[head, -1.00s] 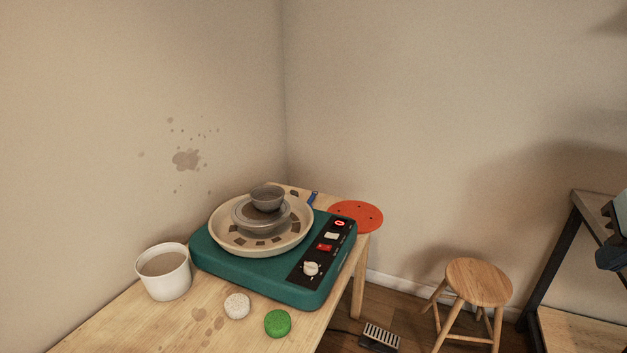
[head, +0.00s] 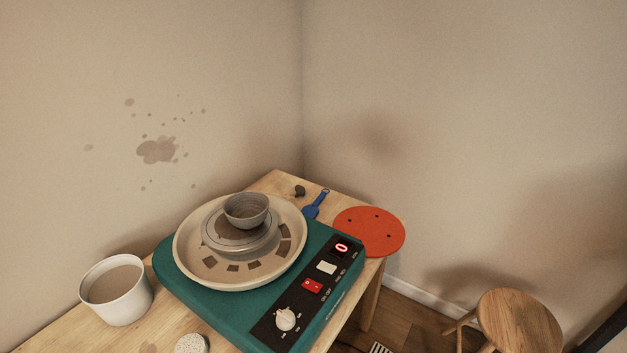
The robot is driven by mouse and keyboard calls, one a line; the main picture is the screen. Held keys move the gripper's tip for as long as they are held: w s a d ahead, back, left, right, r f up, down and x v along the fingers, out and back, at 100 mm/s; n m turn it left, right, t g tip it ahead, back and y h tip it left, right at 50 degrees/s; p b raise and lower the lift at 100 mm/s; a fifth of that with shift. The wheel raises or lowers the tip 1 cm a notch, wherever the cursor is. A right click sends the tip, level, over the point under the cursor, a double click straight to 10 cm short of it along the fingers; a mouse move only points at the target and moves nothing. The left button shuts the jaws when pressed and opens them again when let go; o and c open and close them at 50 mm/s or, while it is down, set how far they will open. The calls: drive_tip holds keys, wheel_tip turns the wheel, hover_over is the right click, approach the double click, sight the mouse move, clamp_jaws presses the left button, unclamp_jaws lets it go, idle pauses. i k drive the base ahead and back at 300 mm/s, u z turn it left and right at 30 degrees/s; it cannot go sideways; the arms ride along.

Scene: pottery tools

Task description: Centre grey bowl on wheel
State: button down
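A small grey bowl (head: 247,211) stands upright on the round grey wheel head (head: 212,243) of the pottery wheel. It sits off the middle, toward the back right of the wheel head. The wheel head is inside a cream splash pan (head: 187,262) with dark patches around its inside. The pan is on a teal wheel base (head: 190,300) with a black control panel on its right. The panel display shows a red 0. My gripper is not in view.
A white bucket (head: 118,296) of brownish liquid stands left of the wheel. A red-orange disc (head: 369,231), a blue tool (head: 314,206) and a small dark lump (head: 299,191) lie behind right. A white sponge-like piece (head: 191,344) is in front. A wooden stool (head: 520,322) stands right.

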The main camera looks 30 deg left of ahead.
sight(248, 209)
drive_tip(key=z, duration=0.15)
drive_tip(key=i, duration=0.7)
drive_tip(key=u, duration=2.45)
